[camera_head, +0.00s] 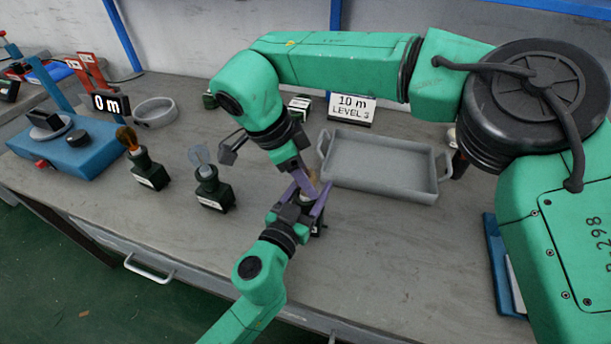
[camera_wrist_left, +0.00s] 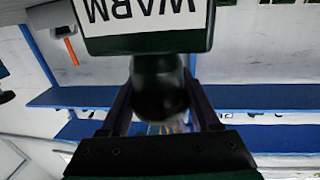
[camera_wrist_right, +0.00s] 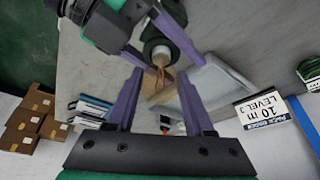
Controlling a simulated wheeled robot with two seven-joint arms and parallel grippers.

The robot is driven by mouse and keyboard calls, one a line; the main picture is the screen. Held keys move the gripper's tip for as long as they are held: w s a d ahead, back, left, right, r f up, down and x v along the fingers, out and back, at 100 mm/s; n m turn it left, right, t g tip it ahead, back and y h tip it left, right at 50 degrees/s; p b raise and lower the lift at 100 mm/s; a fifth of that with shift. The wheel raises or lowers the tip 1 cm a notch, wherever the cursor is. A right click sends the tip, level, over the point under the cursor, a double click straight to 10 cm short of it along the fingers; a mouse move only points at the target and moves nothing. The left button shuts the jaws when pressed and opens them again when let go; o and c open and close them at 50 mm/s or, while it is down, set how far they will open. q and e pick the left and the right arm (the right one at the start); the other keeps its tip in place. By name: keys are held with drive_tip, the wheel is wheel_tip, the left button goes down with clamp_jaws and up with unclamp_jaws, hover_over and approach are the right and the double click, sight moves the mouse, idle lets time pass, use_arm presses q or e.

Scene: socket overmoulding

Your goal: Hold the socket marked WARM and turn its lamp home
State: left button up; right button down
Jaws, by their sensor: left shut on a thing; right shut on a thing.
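The socket marked WARM (camera_wrist_left: 145,18) fills the top of the left wrist view, its label upside down there. My left gripper (camera_wrist_left: 160,95) is shut on its dark round neck. In the head view my left gripper (camera_head: 302,205) comes from below and mostly hides this socket. A lamp with a tan, amber-tinted bulb (camera_wrist_right: 160,70) stands at the mouth of the dark socket (camera_wrist_right: 157,45) in the right wrist view. My right gripper (camera_wrist_right: 165,95) is shut on this lamp, its fingers on both sides. How deep the lamp sits is hidden.
An orange lamp (camera_head: 127,138) and a clear lamp (camera_head: 200,156) stand in dark sockets at the left. A grey tray (camera_head: 375,182) lies just right of my grippers, before a "10 m LEVEL 3" sign (camera_head: 352,108). A blue device (camera_head: 80,155) and round dish (camera_head: 154,112) stand further left.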

drive_tip(key=m+g, duration=0.2)
drive_tip(key=m, duration=0.4)
drive_tip(key=shift+r, duration=0.1)
use_arm(q)
drive_tip(key=shift+s+f, duration=0.1)
drive_tip(key=shift+f, duration=0.2)
use_arm(e)
drive_tip(key=m+g, duration=0.1)
drive_tip(key=m, duration=0.2)
drive_tip(key=m+g+y, duration=0.1)
drive_tip(key=m, duration=0.2)
drive_tip(key=shift+w+m, duration=0.1)
drive_tip(key=shift+m, duration=0.3)
drive_tip(key=m+y, duration=0.1)
drive_tip(key=m, duration=0.2)
drive_tip(key=m+g+y, duration=0.1)
drive_tip(key=m, duration=0.2)
drive_tip(key=shift+d+y, duration=0.1)
drive_tip(key=shift+y, duration=0.2)
drive_tip(key=m+y, duration=0.2)
drive_tip(key=m, duration=0.4)
drive_tip(key=shift+r+m+y, duration=0.1)
drive_tip(key=shift+m+y, duration=0.2)
drive_tip(key=shift+m, duration=0.1)
drive_tip(key=shift+c, duration=1.4)
unclamp_jaws()
use_arm(q)
drive_tip(key=shift+r, duration=0.1)
